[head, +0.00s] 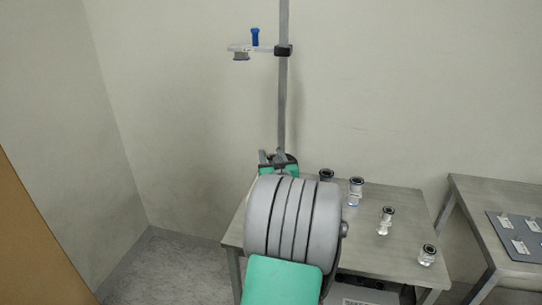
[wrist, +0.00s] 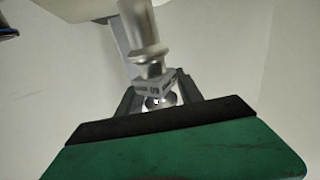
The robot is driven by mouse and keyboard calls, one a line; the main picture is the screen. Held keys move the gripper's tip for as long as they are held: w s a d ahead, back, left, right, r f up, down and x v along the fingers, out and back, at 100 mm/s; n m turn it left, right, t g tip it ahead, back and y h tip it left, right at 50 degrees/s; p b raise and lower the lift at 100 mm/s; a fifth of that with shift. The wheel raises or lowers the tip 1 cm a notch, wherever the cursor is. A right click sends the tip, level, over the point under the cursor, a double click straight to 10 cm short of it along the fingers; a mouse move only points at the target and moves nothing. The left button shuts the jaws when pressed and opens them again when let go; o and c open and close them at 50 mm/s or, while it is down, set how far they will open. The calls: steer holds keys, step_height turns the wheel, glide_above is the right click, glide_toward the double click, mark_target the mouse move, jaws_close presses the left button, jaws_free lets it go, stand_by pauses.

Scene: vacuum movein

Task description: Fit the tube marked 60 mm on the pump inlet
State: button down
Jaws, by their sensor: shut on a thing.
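My gripper (head: 277,158) shows behind my arm in the head view, by the foot of an upright post. In the wrist view my gripper (wrist: 158,101) is shut on a shiny grey tube-like piece (wrist: 147,40) with a small label, whose print I cannot read. The held piece points up and away from the jaws. Several clear tubes with dark collars stand upright on the table, among them one (head: 356,191), another (head: 386,221) and a third (head: 428,255). Their marks are too small to read. A fitting with a grey lower mouth (head: 241,56), perhaps the pump inlet, is clamped high on the post.
The post (head: 283,100) rises behind the table (head: 405,203). A blue knob (head: 255,37) stands on the clamped fitting. A second table (head: 500,190) at the right bears a grey board (head: 517,228) with white labels. Space around the fitting is clear.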

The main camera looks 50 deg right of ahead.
steer(key=c, duration=0.7)
jaws_free()
steer(key=shift+s, duration=0.1)
steer(key=b+v, duration=0.1)
steer(key=v, duration=0.6)
steer(key=shift+s+a, duration=0.25)
steer(key=shift+a, duration=0.05)
